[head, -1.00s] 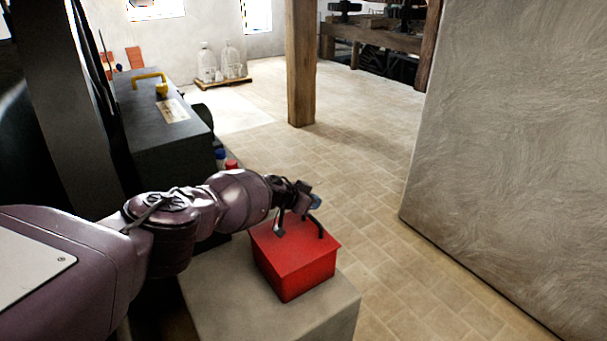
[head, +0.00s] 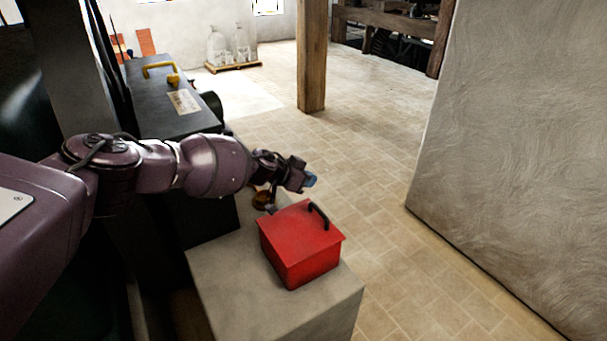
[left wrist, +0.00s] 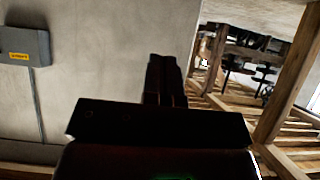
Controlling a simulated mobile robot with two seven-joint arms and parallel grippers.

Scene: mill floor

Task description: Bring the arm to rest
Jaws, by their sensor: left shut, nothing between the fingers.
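My left arm (head: 205,165) reaches in from the left in the head view. Its gripper (head: 311,180) is above and behind the red box, apart from it, with nothing held. In the left wrist view the dark fingers (left wrist: 165,80) are together, in front of a plain wall. My right gripper is not in view.
A red box (head: 298,255) with a black handle on its lid stands on a pale stone block (head: 235,290). A brassy round thing (head: 263,198) sits behind it, partly hidden. A dark cabinet (head: 150,105), a wooden post (head: 311,60) and a rough wall (head: 520,150) stand around open tiled floor.

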